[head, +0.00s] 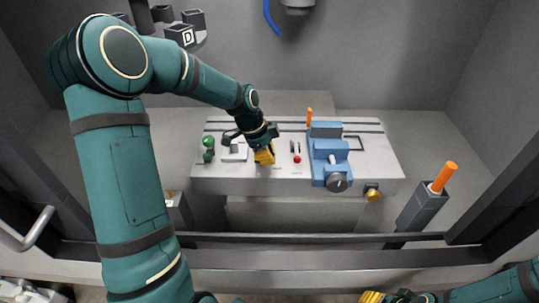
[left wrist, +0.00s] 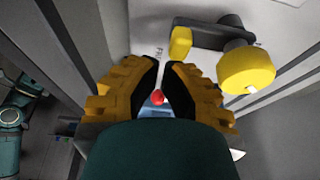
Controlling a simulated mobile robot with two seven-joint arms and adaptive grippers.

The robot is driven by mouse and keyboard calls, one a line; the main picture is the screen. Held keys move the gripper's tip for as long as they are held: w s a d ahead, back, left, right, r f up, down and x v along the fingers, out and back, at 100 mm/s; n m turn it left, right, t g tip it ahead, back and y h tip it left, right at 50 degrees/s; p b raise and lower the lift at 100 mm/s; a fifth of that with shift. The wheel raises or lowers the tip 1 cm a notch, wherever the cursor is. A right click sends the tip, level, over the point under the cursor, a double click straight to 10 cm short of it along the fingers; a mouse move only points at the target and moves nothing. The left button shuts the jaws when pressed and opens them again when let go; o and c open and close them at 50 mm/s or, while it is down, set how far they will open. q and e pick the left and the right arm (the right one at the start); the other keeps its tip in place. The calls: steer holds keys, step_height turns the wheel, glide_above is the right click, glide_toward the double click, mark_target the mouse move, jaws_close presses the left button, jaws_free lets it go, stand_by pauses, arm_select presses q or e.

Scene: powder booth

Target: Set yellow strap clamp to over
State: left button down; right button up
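In the left wrist view a dark arm with a yellow block and a fat yellow cylinder (left wrist: 247,69) stands against the pale bench surface. It looks like the yellow strap clamp. I cannot make it out clearly in the head view, where my arm covers that area. My left gripper (head: 265,155) is low over the bench, left of a red-knobbed lever. In the left wrist view its yellow fingers (left wrist: 161,75) are a narrow gap apart with nothing between them, and the clamp is off to their upper right. My right gripper (head: 372,297) only shows at the bottom edge.
The red knob (head: 297,160) is close right of my left gripper. A blue vice-like fixture (head: 325,150) stands further right, with an orange peg behind it. Green knobs (head: 208,150) are at the bench's left end. A grey post with an orange top (head: 443,178) stands right.

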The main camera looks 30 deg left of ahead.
arm_select(q)
steer(key=shift+s+a+m, duration=0.1)
steer(key=shift+s+m, duration=0.05)
steer(key=shift+m, duration=0.45)
steer(key=shift+s+a+m+g+p, duration=0.15)
steer(key=shift+m+g, duration=0.1)
steer(key=shift+m, duration=0.2)
steer(key=shift+s+m+g+p, duration=0.15)
steer(key=shift+m+g, duration=0.1)
steer(key=shift+m, duration=0.2)
